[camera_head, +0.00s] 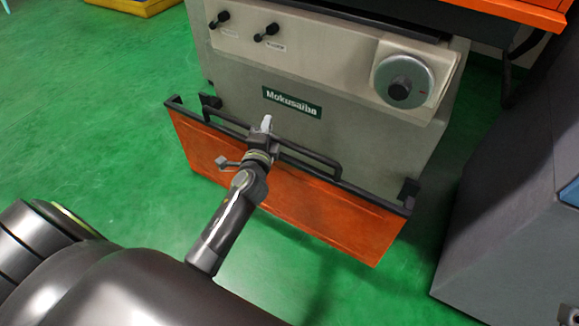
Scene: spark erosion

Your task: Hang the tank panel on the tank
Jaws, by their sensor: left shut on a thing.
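The tank panel (335,214) is an orange sheet with a black top rim, a black bar handle and dark hooks near both ends. It stands upright, slightly slanted in the picture, in front of the lower front of the beige machine (340,122), labelled Mokusaiba. My left gripper (266,126) is shut on the panel's handle near its left part. I cannot tell whether the hooks touch the machine. No separate tank edge is clearly visible. My right gripper is not in view.
The machine front carries two black levers (265,32) and a round grey dial (403,82). A grey cabinet (515,200) stands close on the right. Green floor (100,130) is open on the left. An orange surface (510,12) juts out at the top right.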

